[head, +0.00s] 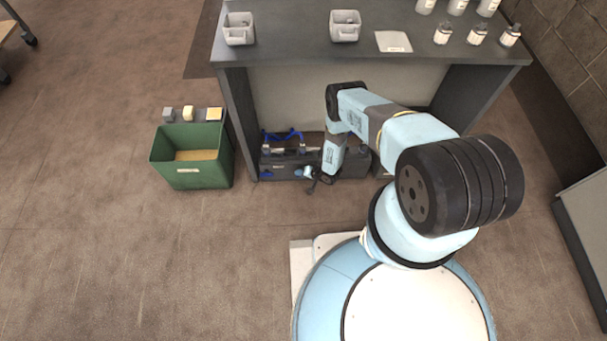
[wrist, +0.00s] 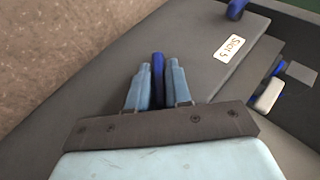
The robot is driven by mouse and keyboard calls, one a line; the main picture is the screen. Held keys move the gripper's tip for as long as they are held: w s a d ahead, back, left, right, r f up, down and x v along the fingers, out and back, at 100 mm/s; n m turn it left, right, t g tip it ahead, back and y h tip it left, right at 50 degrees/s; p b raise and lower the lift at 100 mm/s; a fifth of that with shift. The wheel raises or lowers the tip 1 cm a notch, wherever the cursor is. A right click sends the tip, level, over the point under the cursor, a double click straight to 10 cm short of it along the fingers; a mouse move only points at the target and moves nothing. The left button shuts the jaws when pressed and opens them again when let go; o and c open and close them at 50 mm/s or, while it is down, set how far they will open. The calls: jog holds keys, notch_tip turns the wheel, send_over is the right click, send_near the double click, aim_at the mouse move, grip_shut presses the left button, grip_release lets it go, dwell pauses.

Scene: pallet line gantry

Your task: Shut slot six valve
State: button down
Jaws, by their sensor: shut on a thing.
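My gripper (wrist: 158,80) is shut on a blue valve handle (wrist: 158,68), which stands up between its two light blue fingers. In the head view my gripper (head: 308,176) is low at the front of a dark grey manifold box (head: 281,162) under the bench. A white label (wrist: 235,48) that seems to read "Slot 5" is on the grey face to the right of the held handle. Another blue handle (wrist: 237,9) is beyond that label, and one shows in the head view (head: 268,174). I see no label for the held handle; my gripper hides its lower part.
A green crate (head: 186,180) stands on the floor to the left. A blue and white part (wrist: 269,95) sits behind the grey face. Floor in front is clear.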

jog(key=shift+d, duration=0.3)
jog(key=shift+a, duration=0.2)
jog(key=shift+a+h, duration=0.1)
jog(key=shift+h, duration=0.2)
jog(key=h, duration=0.2)
jog(key=n+h, duration=0.1)
jog(key=h, duration=0.1)
jog(key=shift+s+a+g, duration=0.2)
jog(key=shift+g, duration=0.1)
jog(key=shift+s+n+h, duration=0.1)
jog(key=shift+n+h, duration=0.3)
jog(key=shift+h, duration=1.4)
